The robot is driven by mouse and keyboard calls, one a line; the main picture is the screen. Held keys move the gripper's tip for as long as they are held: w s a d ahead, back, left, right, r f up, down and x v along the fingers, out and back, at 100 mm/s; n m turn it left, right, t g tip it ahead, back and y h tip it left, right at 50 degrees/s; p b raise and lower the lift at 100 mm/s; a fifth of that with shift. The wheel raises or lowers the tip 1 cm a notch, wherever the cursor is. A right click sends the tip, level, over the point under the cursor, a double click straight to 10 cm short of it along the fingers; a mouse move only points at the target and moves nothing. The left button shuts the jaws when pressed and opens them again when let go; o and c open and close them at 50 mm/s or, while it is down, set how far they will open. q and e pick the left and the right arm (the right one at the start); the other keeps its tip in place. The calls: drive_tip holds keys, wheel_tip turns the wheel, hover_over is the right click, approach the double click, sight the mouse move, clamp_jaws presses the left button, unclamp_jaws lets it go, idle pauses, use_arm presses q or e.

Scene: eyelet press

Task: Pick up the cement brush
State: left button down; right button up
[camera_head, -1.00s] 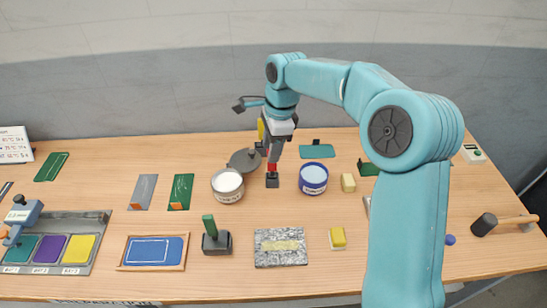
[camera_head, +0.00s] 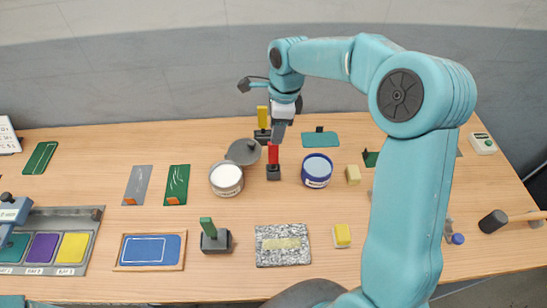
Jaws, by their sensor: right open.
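Three upright handles stand in dark holders: a red one (camera_head: 273,154), a yellow one (camera_head: 262,118) and a green one (camera_head: 207,228). I cannot tell from the picture which is the cement brush. My right gripper (camera_head: 280,132) is open and empty, pointing down just above and slightly right of the red handle. The yellow handle stands behind and to the left of the gripper. A small gap seems to lie between the gripper and the red handle.
An open tin with white contents (camera_head: 226,178) and a blue tin (camera_head: 317,169) flank the red handle's holder. A dark round lid (camera_head: 243,152) lies close on its left. A speckled slab (camera_head: 283,252) lies in front. A hammer (camera_head: 494,221) lies far right.

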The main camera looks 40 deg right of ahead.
drive_tip(key=shift+s+d+f, duration=0.1)
drive_tip(key=shift+d+f, duration=0.05)
drive_tip(key=shift+f, duration=1)
drive_tip(key=shift+w+a+f, duration=0.2)
drive_tip(key=shift+a+f, duration=0.05)
drive_tip(key=shift+a, duration=0.15)
hover_over(273, 162)
drive_tip(key=f, duration=0.4)
drive_tip(key=shift+w+d+f, duration=0.15)
drive_tip(key=shift+d+f, duration=0.15)
drive_tip(key=shift+w+a+f, duration=0.1)
drive_tip(key=shift+f, duration=0.1)
drive_tip(key=shift+w+a, duration=0.1)
drive_tip(key=shift+a, duration=0.15)
drive_tip(key=shift+d, duration=0.2)
clamp_jaws()
